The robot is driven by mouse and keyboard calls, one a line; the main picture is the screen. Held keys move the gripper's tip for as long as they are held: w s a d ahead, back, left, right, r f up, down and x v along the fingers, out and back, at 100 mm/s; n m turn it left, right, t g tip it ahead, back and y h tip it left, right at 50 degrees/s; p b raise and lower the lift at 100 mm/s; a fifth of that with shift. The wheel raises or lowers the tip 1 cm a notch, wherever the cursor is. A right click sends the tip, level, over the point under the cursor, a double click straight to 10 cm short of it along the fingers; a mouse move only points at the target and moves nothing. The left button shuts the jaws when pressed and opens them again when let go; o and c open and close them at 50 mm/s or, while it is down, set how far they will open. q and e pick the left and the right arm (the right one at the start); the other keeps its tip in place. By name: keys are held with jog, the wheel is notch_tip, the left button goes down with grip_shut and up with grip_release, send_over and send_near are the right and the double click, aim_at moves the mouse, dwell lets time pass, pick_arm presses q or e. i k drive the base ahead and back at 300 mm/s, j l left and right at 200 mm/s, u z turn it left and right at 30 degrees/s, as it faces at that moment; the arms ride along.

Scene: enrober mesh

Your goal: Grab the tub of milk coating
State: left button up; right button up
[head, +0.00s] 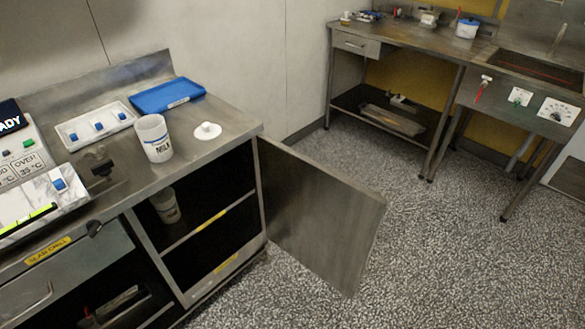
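A white tub with a blue band and a label that seems to read "MILK" (155,145) stands upright on the steel counter (190,155). Its top looks open. A round white lid with a small knob (207,131) lies flat on the counter to its right, apart from it. A second, similar pale tub (166,207) stands in the dark cabinet below; its label is too dim to read. Neither of my grippers can be made out in the head view.
A blue tray or lid (168,96) and a white tray with blue-topped items (97,124) lie behind the tub. A control panel (20,150) is at left. The cabinet door (320,215) stands open into the floor space. Another bench (405,45) is across the room.

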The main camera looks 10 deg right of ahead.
aim_at(151, 130)
jog(key=l+u, duration=0.2)
jog(key=u, duration=0.2)
jog(key=l+u, duration=0.15)
jog(key=u, duration=0.3)
jog(key=l+u, duration=0.15)
jog(key=l, duration=0.25)
jog(key=k+l+u, duration=0.15)
jog(key=l, duration=0.3)
jog(key=k+l+u, duration=0.15)
jog(key=l, duration=0.25)
jog(key=k+l+u, duration=0.15)
jog(key=l, duration=0.25)
jog(key=k+l+u, duration=0.15)
jog(key=l, duration=0.25)
jog(key=k+l, duration=0.1)
jog(key=l, duration=0.3)
jog(key=k+l, duration=0.15)
jog(key=l, duration=0.25)
jog(key=k+l, duration=0.1)
jog(key=l, duration=0.3)
jog(key=k+l+u, duration=0.1)
jog(key=l, duration=0.3)
jog(key=i+l+u, duration=0.45)
jog(key=i+l, duration=0.35)
